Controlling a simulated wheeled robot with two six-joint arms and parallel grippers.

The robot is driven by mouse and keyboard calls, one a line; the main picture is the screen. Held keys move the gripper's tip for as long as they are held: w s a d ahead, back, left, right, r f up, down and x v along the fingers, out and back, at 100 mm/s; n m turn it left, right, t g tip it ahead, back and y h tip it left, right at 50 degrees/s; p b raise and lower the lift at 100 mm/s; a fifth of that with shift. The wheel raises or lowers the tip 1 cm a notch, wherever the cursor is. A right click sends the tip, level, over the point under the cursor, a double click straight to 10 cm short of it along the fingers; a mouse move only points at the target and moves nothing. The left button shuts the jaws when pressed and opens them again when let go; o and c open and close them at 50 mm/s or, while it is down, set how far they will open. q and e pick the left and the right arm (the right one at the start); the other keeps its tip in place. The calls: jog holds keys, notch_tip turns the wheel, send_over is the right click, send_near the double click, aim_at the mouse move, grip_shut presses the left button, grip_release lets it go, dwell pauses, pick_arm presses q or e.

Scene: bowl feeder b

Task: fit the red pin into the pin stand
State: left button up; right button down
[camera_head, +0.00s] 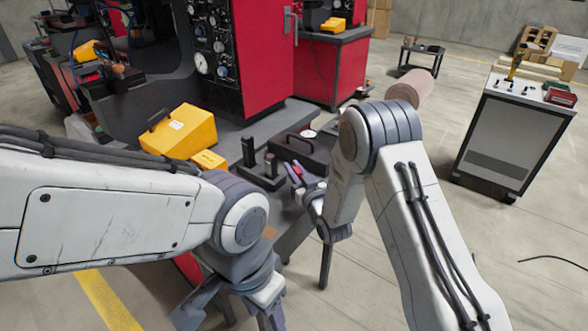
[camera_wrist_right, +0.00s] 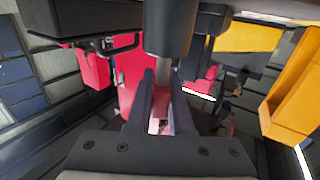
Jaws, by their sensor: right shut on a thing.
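My right gripper (camera_head: 297,172) is low at the centre of the head view, beside the black pin stand (camera_head: 264,177). It is shut on the red pin (camera_head: 297,168), of which only a small reddish part shows. In the right wrist view the two dark fingers (camera_wrist_right: 163,95) point away from the camera, with a pale reddish piece between them. The stand has upright dark posts and is just left of the gripper; pin and stand look apart. A dark cylinder (camera_wrist_right: 170,28) looms in the wrist view; I cannot tell what it is. My left gripper (camera_head: 262,305) is low in the head view, its fingers mostly hidden.
Yellow boxes (camera_head: 180,131) sit on the bench left of the stand. A black tray with a handle (camera_head: 304,153) lies behind the right gripper. A red machine cabinet (camera_head: 266,50) rises behind. A grey cabinet (camera_head: 512,130) stands at right, with open floor before it.

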jog(key=shift+f+b, duration=1.4)
jog(key=shift+b, duration=1.2)
dwell(4.4)
dwell(0.5)
jog(key=c, duration=0.7)
grip_release()
jog(key=shift+c, duration=0.2)
